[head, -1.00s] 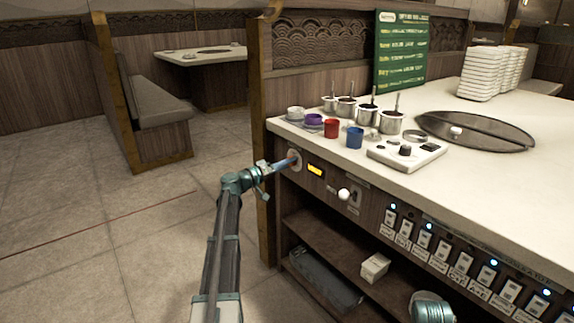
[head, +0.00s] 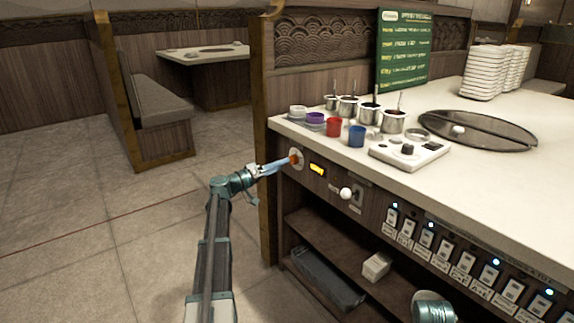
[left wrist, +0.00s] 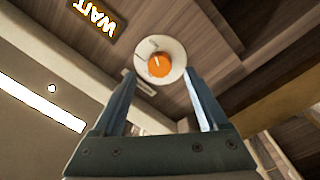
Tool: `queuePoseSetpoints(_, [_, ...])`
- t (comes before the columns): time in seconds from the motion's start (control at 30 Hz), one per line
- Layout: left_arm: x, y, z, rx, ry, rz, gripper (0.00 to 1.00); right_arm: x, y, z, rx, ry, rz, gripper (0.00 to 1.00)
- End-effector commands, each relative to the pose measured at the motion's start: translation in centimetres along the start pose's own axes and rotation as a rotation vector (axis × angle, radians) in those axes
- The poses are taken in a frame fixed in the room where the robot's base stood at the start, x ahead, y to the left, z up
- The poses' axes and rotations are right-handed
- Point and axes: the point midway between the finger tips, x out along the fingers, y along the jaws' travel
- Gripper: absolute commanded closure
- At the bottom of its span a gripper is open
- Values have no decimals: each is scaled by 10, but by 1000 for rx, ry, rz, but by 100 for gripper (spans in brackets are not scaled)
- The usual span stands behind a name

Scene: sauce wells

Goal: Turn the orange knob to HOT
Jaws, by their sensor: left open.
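The orange knob (head: 296,158) sits on a round pale dial plate on the counter's front panel, at its left end. In the left wrist view the knob (left wrist: 159,66) shows a short pale pointer line; the white plate (left wrist: 176,53) has thin dark marks, but I cannot read HOT. My left gripper (head: 287,163) is open, its blue fingers pointing at the knob. In the left wrist view the fingertips of the left gripper (left wrist: 160,80) lie either side below the knob, apart from it. My right gripper is not in view; only a teal part of my right arm shows.
A lit yellow display (head: 317,169) right of the knob reads WAIT in the wrist view. Right of it are a white ball knob (head: 346,193) and a row of switches (head: 460,252). Cups and sauce pots stand on the counter (head: 480,180). Floor left of the counter is clear.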

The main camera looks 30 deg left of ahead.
Motion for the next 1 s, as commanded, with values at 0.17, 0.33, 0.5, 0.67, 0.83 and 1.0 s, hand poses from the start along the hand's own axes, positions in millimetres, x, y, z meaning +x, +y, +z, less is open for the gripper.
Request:
queuePoseSetpoints(0.17, [-42, 1, 2, 0, 1, -2, 24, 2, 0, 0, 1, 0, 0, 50])
queuePoseSetpoints(0.33, [-72, 0, 1, 0, 1, -2, 24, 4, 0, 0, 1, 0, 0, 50])
queuePoseSetpoints(0.5, [-89, 0, 1, 0, 0, -1, 24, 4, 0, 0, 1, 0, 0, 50])
queuePoseSetpoints(0.67, [-95, 0, 0, 0, 0, -1, 24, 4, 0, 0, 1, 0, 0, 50])
queuePoseSetpoints(0.83, [-95, 0, 0, 0, -1, 0, 24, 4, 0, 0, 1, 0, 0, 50])
queuePoseSetpoints(1.0, [-94, 0, 0, 0, -1, 0, 24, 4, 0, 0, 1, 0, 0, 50])
